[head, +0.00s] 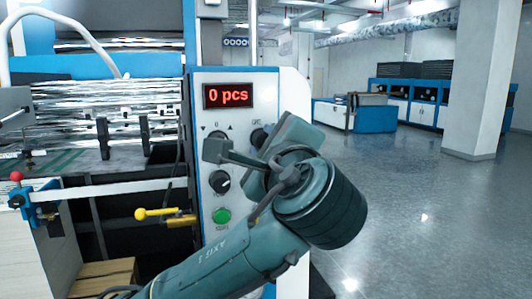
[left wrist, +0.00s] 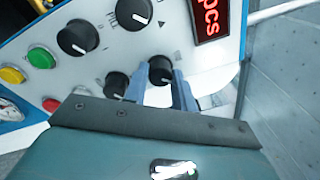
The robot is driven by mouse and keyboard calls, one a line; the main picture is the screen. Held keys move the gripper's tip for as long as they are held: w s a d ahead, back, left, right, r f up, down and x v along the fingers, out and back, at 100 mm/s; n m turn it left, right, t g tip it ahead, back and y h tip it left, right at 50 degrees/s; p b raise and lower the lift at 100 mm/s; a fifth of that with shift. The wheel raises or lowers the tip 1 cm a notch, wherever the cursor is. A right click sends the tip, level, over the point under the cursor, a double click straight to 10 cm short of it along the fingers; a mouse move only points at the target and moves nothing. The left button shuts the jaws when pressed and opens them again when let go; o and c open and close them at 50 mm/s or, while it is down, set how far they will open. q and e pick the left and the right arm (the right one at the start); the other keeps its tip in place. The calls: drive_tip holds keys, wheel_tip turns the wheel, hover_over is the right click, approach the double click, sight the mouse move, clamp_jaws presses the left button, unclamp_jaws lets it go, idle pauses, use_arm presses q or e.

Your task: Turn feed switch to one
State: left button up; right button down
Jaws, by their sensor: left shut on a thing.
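The white control panel (head: 250,215) with a blue border stands ahead of me and carries several black knobs. One black knob (left wrist: 160,70) sits at the panel's upper right, beside the red display. My left gripper (left wrist: 160,88) is shut on this knob, with one blue-grey finger on each side. In the head view the hand and wrist cover most of the knob (head: 259,136), and its small label is hard to read. Its exact setting cannot be told. My right gripper is not in view.
The display (head: 228,96) reads "0 pcs". Another knob (left wrist: 115,84) lies close to the left finger in the wrist view. A green button (head: 221,216) is lower on the panel. A yellow-handled lever (head: 155,213) juts out at left. Open floor (head: 420,210) lies right.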

use_arm(q)
drive_tip(key=n+b, duration=0.4)
drive_tip(key=n, duration=0.4)
drive_tip(key=shift+f+n+y, duration=0.15)
drive_tip(key=shift+n+y, duration=0.15)
drive_tip(key=shift+y, duration=0.1)
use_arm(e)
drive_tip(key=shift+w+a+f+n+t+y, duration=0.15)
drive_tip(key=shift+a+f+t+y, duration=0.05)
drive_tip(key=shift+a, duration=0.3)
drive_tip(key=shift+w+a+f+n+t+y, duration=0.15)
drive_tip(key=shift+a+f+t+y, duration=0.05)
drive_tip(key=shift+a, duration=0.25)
use_arm(q)
drive_tip(key=shift+b, duration=0.3)
drive_tip(key=o, duration=1)
